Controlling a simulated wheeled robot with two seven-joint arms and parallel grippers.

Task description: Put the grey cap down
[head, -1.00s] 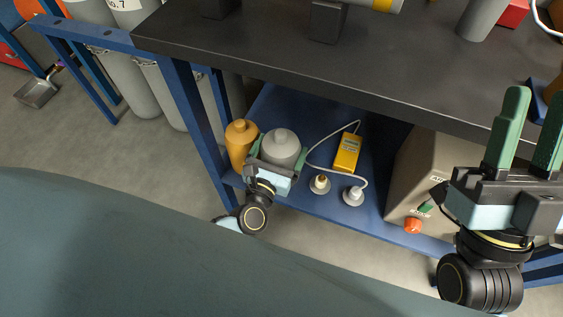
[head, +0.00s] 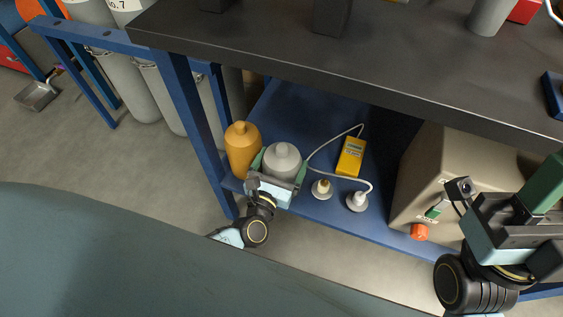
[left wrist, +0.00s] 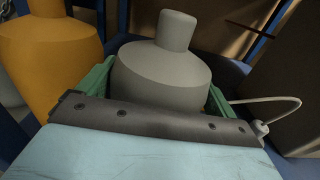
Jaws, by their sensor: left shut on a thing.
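The grey cap (head: 282,161) is a rounded, bottle-shaped body with a narrow top, standing upright at the left of the blue lower shelf (head: 317,210). My left gripper (head: 278,178) is shut on it, one green finger at each side. In the left wrist view the cap (left wrist: 162,75) sits between the fingers, its lower part hidden behind the gripper body. I cannot tell whether its base touches the shelf. My right gripper (head: 540,190) is at the right edge, beside the beige box; only one finger shows clearly and it holds nothing visible.
An orange bottle-shaped thing (head: 242,152) stands close left of the cap. Right of it are a yellow device (head: 351,157) with a pale cable and two small round pieces (head: 357,201). A beige box (head: 420,185) fills the shelf's right. The dark tabletop (head: 350,60) overhangs.

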